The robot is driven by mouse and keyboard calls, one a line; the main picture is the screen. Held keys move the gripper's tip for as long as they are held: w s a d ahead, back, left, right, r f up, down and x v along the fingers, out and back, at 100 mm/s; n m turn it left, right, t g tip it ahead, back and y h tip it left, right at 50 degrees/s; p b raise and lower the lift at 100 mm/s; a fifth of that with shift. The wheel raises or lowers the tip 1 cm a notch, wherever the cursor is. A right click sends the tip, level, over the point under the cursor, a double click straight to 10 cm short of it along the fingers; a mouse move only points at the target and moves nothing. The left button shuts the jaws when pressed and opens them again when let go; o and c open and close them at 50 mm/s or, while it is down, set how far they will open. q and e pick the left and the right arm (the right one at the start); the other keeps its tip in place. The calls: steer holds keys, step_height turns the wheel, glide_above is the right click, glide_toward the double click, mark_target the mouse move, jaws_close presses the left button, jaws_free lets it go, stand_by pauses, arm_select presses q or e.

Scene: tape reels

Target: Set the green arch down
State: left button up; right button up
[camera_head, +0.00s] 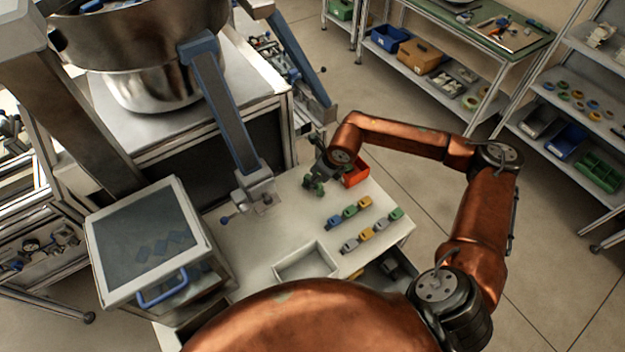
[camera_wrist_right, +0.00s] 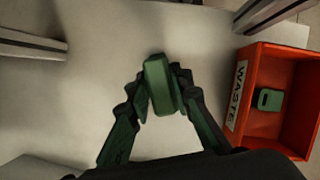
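A green block (camera_wrist_right: 160,82), which looks like the green arch seen from above, sits between the fingertips of my right gripper (camera_wrist_right: 164,100). The fingers close in on it from both sides, and bare pale tabletop shows around it. Whether it touches the table I cannot tell. In the head view my right gripper (camera_head: 315,184) is low over the far right part of the white table (camera_head: 245,235), left of the red bin. My left gripper is not in view.
A red bin (camera_head: 355,174) marked WASTE stands right of the right gripper; a green piece with a hole (camera_wrist_right: 268,98) lies in it. Two rows of coloured pieces (camera_head: 350,211) and an empty tray (camera_head: 306,262) are nearer. A lidded box (camera_head: 140,245) stands left.

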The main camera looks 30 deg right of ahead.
steer(key=o, duration=0.4)
steer(key=shift+o, duration=0.2)
steer(key=shift+r, duration=0.15)
steer(key=v, duration=1.2)
steer(key=shift+b, duration=0.4)
